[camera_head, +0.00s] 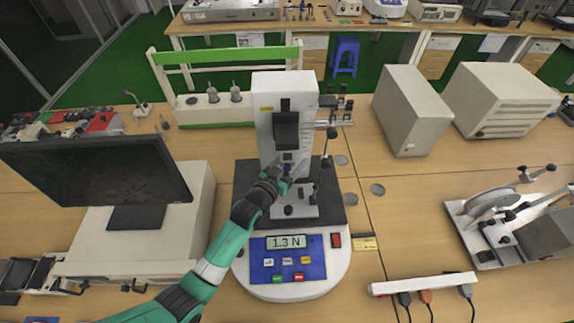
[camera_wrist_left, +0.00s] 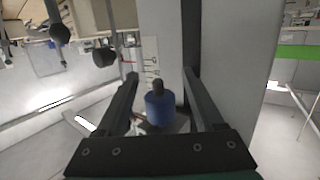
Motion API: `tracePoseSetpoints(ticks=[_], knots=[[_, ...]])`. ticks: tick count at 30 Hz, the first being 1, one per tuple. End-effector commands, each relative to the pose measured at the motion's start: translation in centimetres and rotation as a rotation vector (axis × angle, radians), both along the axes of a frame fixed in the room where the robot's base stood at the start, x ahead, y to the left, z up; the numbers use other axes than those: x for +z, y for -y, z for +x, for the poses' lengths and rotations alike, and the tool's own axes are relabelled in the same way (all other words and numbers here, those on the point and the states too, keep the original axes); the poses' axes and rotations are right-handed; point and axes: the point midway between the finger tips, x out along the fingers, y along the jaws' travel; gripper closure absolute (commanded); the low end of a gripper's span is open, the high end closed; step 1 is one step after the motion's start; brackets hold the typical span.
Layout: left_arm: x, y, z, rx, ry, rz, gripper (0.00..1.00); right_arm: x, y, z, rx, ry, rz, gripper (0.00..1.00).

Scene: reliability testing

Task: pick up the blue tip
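The blue tip (camera_wrist_left: 160,108) is a short blue cylinder with a dark knob, between the two fingers of my left gripper (camera_wrist_left: 159,76) in the left wrist view. A gap shows on each side of it, so the fingers are open around it without visible contact. In the head view my left gripper (camera_head: 290,177) is at the front of the test machine's white column (camera_head: 266,130), above its dark base plate (camera_head: 245,180). There the tip is mostly hidden by the gripper. My right gripper is not in view.
The machine's front panel (camera_head: 288,260) reads 1.3 N. A monitor (camera_head: 105,170) stands to the left. Knobs and a clamp (camera_head: 338,105) stick out beside the column. A power strip (camera_head: 423,284) lies at front right. The table right of the machine has bare room.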

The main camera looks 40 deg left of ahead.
Motion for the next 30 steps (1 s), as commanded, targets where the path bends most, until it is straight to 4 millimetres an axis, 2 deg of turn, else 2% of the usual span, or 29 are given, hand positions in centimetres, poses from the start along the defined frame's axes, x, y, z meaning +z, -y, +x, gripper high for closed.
tracePoseSetpoints(ticks=[1,9,12,25,30], knots=[[0.0,0.0,0.0,0.0,0.0,0.0,0.38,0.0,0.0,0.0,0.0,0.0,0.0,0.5],[0.0,0.0,0.0,0.0,0.0,0.0,0.87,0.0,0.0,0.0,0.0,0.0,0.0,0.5],[0.0,0.0,0.0,0.0,0.0,0.0,1.0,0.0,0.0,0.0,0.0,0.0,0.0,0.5],[0.1,0.0,0.0,0.0,0.001,0.0,1.0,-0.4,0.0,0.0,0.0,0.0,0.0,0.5],[0.2,1.7,-1.4,-0.004,-0.003,0.002,1.0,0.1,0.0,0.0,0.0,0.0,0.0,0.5]])
